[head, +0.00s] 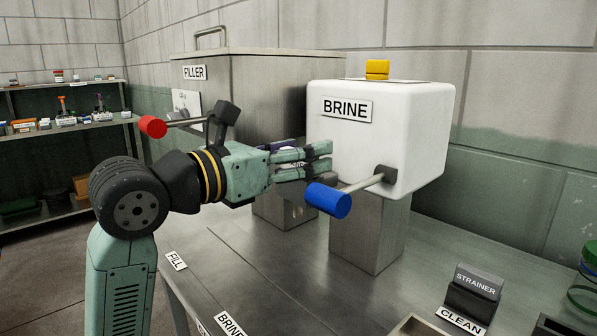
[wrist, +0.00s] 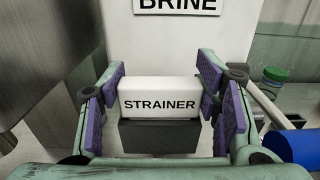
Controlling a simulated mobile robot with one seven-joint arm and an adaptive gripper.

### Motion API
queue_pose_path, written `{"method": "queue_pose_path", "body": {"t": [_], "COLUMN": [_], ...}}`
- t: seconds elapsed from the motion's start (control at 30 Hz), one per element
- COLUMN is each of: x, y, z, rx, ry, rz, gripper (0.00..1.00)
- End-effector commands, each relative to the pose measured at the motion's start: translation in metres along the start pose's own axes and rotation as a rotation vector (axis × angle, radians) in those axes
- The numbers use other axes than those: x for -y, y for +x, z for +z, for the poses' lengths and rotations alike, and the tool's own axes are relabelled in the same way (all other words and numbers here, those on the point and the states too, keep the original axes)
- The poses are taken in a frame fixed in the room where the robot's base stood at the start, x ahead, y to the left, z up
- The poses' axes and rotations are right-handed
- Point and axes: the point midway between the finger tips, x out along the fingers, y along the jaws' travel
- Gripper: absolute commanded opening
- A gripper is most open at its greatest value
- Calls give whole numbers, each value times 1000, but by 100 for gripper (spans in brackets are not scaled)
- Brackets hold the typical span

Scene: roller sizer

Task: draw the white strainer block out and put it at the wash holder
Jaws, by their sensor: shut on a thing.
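The white strainer block (wrist: 158,103), lettered STRAINER, shows in the wrist view in front of the white BRINE tank, with a dark block (wrist: 158,137) just below it. My gripper (head: 328,157) is at the tank's left front side in the head view; it also shows in the wrist view (wrist: 160,100), its purple pads on both sides of the white block, shut on it. In the head view the fingers hide the block. How far it sits in the tank, I cannot tell. No holder labelled wash is in view.
The BRINE tank (head: 420,125) has a blue-ended lever (head: 328,200) close below my fingers. The steel FILLER tank (head: 262,95) has a red-ended lever (head: 153,127) above my wrist. A dark stand (head: 470,300) marked STRAINER and CLEAN is at lower right.

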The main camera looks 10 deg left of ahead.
Motion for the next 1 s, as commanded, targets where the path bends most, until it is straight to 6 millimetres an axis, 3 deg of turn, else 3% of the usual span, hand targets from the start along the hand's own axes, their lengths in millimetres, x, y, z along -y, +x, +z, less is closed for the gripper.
{"method": "queue_pose_path", "body": {"t": [0.33, 0.7, 1.0], "x": [0, 0, 0], "y": [0, 0, 0], "z": [7, 79, 101], "rx": [0, 0, -1], "ry": [1, 2, 0], "rz": [0, 0, 1], "gripper": [29, 29, 29]}}
